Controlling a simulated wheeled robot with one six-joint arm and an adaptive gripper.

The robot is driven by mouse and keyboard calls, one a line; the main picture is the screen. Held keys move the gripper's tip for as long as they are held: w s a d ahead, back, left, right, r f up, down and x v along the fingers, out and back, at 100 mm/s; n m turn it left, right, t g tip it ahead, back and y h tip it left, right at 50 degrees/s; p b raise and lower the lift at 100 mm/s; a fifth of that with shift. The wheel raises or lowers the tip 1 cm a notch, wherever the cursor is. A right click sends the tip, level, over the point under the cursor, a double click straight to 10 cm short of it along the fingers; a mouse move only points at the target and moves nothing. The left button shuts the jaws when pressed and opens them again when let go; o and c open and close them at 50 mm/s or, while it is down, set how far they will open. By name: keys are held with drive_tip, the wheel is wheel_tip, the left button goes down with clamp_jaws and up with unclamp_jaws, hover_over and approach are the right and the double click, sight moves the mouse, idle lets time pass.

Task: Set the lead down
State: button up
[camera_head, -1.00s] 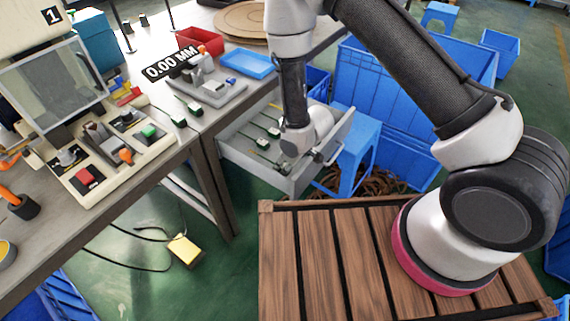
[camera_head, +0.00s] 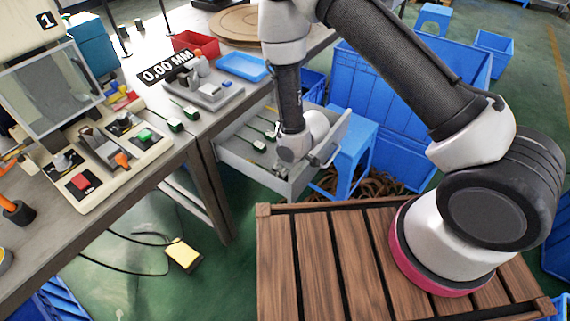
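Leads with pale and green blocks and dark cords lie in the pulled-out grey drawer (camera_head: 236,158): one lead (camera_head: 259,146) towards the left and another lead (camera_head: 271,134) behind it. Two more leads lie on the workbench, a front lead (camera_head: 175,125) and a back lead (camera_head: 192,114). My arm reaches down over the right part of the drawer. My gripper (camera_head: 283,169) is at the end of it, low in the drawer and mostly hidden by my wrist. I cannot see its fingers clearly, nor whether a lead is between them.
The measuring fixture (camera_head: 207,92) stands on the bench by a blue tray (camera_head: 243,66) and a red bin (camera_head: 195,42). The moulding machine (camera_head: 100,150) is at left. A blue stool (camera_head: 352,145) and a large blue crate (camera_head: 400,100) stand close right of the drawer.

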drive_tip(key=v, duration=1.3)
drive_tip(key=shift+a, duration=0.2)
drive_tip(key=w+d+r+m, duration=0.1)
drive_tip(key=w+d+r, duration=0.1)
drive_tip(key=d+r, duration=0.15)
drive_tip(key=w+d+r+m+t+h, duration=0.1)
drive_tip(key=d+r, duration=0.1)
drive_tip(key=r, duration=0.3)
drive_tip(key=w+d+r+m, duration=0.1)
drive_tip(key=w+d+r, duration=0.1)
drive_tip(key=d+r, duration=0.15)
drive_tip(key=s+d+r+m+h, duration=0.2)
drive_tip(key=s+d+r+m, duration=0.15)
drive_tip(key=d+r, duration=0.85)
drive_tip(key=s+d+r+m, duration=0.2)
drive_tip(key=s+d+r, duration=0.2)
drive_tip(key=s+r, duration=0.2)
drive_tip(key=s+d+r+m, duration=0.2)
drive_tip(key=s+d+r, duration=0.2)
drive_tip(key=s, duration=0.7)
wheel_tip(320, 180, up, 2)
drive_tip(key=shift+d+r+h, duration=0.1)
drive_tip(key=shift+d+h, duration=0.15)
drive_tip(key=shift+h, duration=0.05)
